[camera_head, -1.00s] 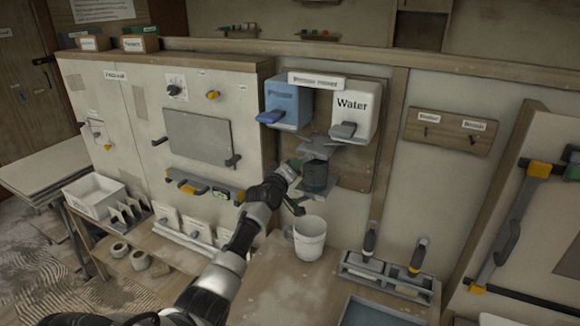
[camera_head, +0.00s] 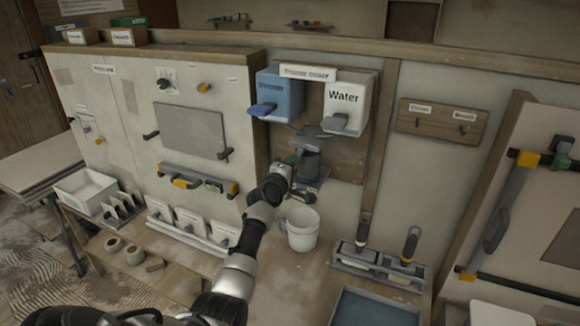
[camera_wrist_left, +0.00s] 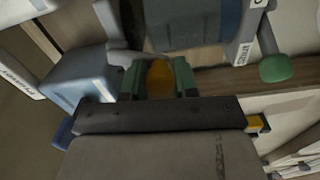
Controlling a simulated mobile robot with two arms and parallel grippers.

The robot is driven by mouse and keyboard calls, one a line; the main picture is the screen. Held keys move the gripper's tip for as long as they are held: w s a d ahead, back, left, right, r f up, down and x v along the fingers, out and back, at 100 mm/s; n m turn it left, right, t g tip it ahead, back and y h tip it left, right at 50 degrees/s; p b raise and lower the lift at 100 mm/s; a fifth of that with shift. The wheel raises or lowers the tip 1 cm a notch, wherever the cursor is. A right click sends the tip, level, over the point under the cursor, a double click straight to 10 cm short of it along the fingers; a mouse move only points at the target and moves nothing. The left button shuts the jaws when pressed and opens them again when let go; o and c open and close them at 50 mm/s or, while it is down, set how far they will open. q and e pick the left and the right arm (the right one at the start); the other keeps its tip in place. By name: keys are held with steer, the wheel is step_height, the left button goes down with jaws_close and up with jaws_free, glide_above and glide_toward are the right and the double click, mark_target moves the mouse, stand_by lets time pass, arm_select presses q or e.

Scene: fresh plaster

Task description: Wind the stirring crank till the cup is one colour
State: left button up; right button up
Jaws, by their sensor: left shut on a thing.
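A dark grey cup-like vessel (camera_head: 308,166) stands under the two dispensers on the wall; its contents cannot be seen. A dark blue-grey rounded body, probably this vessel, fills the top middle of the left wrist view (camera_wrist_left: 190,22). My left gripper (camera_head: 303,186) is just in front of and below the vessel. In the left wrist view its green-edged fingers (camera_wrist_left: 158,80) are shut on an orange-yellow knob (camera_wrist_left: 160,79), apparently the crank's handle. The crank's arm is mostly hidden. A green knob (camera_wrist_left: 277,68) shows to the right, apart from the fingers. My right gripper is out of view.
A blue dispenser (camera_head: 280,94) and a white Water dispenser (camera_head: 346,102) hang above the vessel. A white bucket (camera_head: 302,232) stands on the bench close below my gripper. A tool rack (camera_head: 378,268) is to its right. A panelled wall (camera_head: 110,130) stands left.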

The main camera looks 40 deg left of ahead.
arm_select(q)
steer(key=shift+f, duration=0.1)
steer(key=o, duration=0.9)
steer(key=shift+s, duration=0.1)
steer(key=b+v, duration=0.1)
steer(key=v, duration=0.9)
steer(key=shift+s+d, duration=0.15)
steer(key=shift+s, duration=0.15)
